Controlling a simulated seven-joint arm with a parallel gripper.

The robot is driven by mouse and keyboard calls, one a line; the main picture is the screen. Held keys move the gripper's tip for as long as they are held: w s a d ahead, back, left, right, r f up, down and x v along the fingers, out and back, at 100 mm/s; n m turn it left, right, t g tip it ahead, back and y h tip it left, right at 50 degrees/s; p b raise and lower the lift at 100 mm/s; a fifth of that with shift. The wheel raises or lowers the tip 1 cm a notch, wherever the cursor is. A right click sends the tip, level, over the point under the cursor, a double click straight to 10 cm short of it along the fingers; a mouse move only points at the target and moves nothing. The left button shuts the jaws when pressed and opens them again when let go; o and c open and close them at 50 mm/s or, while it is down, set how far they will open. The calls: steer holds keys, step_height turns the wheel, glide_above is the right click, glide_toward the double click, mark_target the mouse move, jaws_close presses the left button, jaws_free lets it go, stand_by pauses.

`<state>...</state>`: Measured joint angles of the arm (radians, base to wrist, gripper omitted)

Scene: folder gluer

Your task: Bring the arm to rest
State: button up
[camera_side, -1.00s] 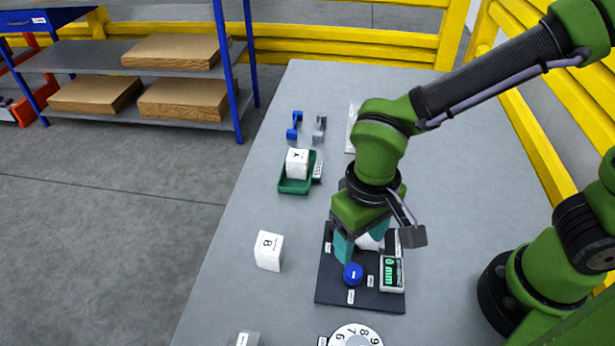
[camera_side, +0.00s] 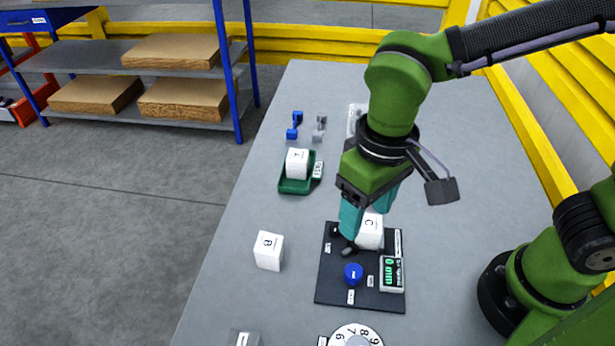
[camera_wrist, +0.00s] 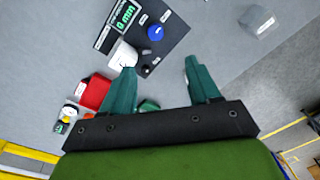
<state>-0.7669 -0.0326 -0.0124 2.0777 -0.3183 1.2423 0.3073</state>
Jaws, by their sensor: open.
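My gripper (camera_side: 364,212) is open and empty, with its teal fingers above the black panel (camera_side: 328,288). White block C (camera_side: 370,236) stands on the panel, just below and beside the fingers, partly hidden by them. In the wrist view my gripper (camera_wrist: 160,67) shows two parted fingers with nothing between them. A white block (camera_wrist: 122,56) shows beside the left finger there, against the black panel (camera_wrist: 172,38).
The panel carries a blue knob (camera_side: 353,273) and a display (camera_side: 391,274) reading 0 mm. White block B (camera_side: 268,251) stands left of it. Block A (camera_side: 297,163) sits in a green tray (camera_side: 296,187). A numbered dial (camera_side: 354,337) lies in front. A red object (camera_wrist: 95,91) shows in the wrist view.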

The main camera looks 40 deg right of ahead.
steer(key=d+r+m+t, duration=0.2)
steer(key=d+r+t, duration=0.1)
steer(key=d, duration=0.6)
steer(key=w+d+r+m+t+y, duration=0.1)
steer(key=d+r+m+t, duration=0.2)
steer(key=d, duration=0.6)
steer(key=shift+d+r+t, duration=0.25)
steer(key=shift+d+t, duration=0.05)
steer(key=shift+t, duration=0.2)
stand_by(0.9)
